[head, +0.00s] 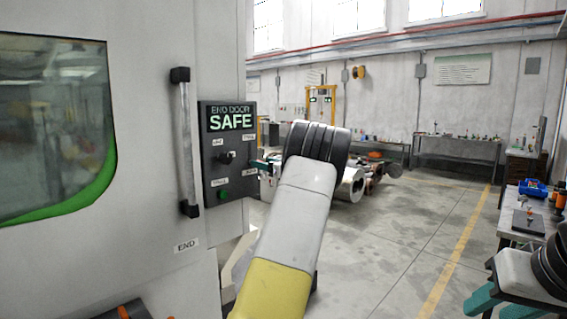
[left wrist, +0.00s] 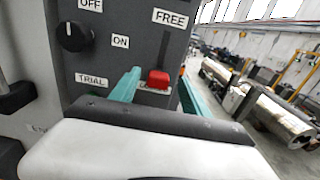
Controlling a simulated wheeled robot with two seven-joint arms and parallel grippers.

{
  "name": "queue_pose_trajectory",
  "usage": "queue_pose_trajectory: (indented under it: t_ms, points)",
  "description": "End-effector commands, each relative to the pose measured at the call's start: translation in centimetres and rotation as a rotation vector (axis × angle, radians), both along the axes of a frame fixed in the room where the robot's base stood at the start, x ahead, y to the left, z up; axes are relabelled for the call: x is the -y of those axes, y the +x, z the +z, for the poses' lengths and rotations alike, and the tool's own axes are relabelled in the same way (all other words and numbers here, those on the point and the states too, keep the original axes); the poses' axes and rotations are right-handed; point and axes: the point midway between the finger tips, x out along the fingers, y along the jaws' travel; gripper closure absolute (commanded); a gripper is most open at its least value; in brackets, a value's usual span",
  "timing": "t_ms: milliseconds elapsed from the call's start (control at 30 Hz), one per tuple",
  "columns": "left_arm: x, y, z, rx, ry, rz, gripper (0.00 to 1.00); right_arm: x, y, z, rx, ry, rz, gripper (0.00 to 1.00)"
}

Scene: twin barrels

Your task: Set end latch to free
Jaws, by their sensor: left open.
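The end latch shows in the left wrist view as a red handle (left wrist: 158,79) low in a slot, by a partly hidden label that seems to read LOCKED. The FREE label (left wrist: 170,18) is at the slot's upper end. My left gripper (left wrist: 156,88) is open, with one teal finger on each side of the red handle; I cannot tell whether either touches it. In the head view my left gripper (head: 265,167) is at the right edge of the dark control panel (head: 213,170), and the latch is hidden there. My right gripper (head: 483,298) is partly in view at the lower right.
The panel has a black knob (left wrist: 73,36) between OFF and ON, a green button (head: 223,195), and a screen (head: 230,118) reading END DOOR SAFE. A vertical door handle (head: 186,140) stands left of the panel. A bench (head: 507,228) is at the right; open floor lies between.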

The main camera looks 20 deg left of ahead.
Motion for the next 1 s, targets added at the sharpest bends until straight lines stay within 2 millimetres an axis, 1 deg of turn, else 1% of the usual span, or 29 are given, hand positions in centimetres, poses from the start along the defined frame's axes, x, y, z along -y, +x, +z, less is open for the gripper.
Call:
queue_pose_trajectory:
  t_ms: [33,200,367,600,667,700,767,800,900,1000]
  points:
    - [-0.9,0.3,-0.1,-0.001,0.0,0.002,0.45,0.0,0.0,0.0,0.0,0.0,0.0,0.61]
    - [-3.0,1.2,-0.1,0.001,-0.001,0.001,0.45,0.0,0.0,0.0,0.0,0.0,0.0,0.61]
    - [-3.8,1.6,-0.1,0.0,-0.002,0.0,0.45,0.0,0.0,0.0,0.0,0.0,0.0,0.61]
    - [-3.9,1.6,-0.1,0.0,-0.003,-0.001,0.45,0.0,0.0,0.0,0.0,0.0,0.0,0.61]
    - [-3.9,1.6,-0.1,0.001,-0.004,0.0,0.55,0.0,0.0,0.0,0.0,0.0,0.0,0.61]
    - [-3.8,1.6,-0.1,0.001,-0.004,0.0,0.63,0.0,0.0,0.0,0.0,0.0,0.0,0.61]
    - [-3.9,1.6,-0.1,0.001,-0.004,0.0,0.75,0.0,0.0,0.0,0.0,0.0,0.0,0.61]
    - [-3.8,1.6,-0.1,0.001,-0.004,0.0,0.83,0.0,0.0,0.0,0.0,0.0,0.0,0.61]
    - [-3.8,1.6,-0.1,0.001,-0.004,0.0,1.0,0.0,0.0,0.0,0.0,0.0,0.0,0.61]
    - [-3.8,1.6,-0.1,0.001,-0.004,-0.001,1.0,0.0,0.0,0.0,0.0,0.0,0.0,0.61]
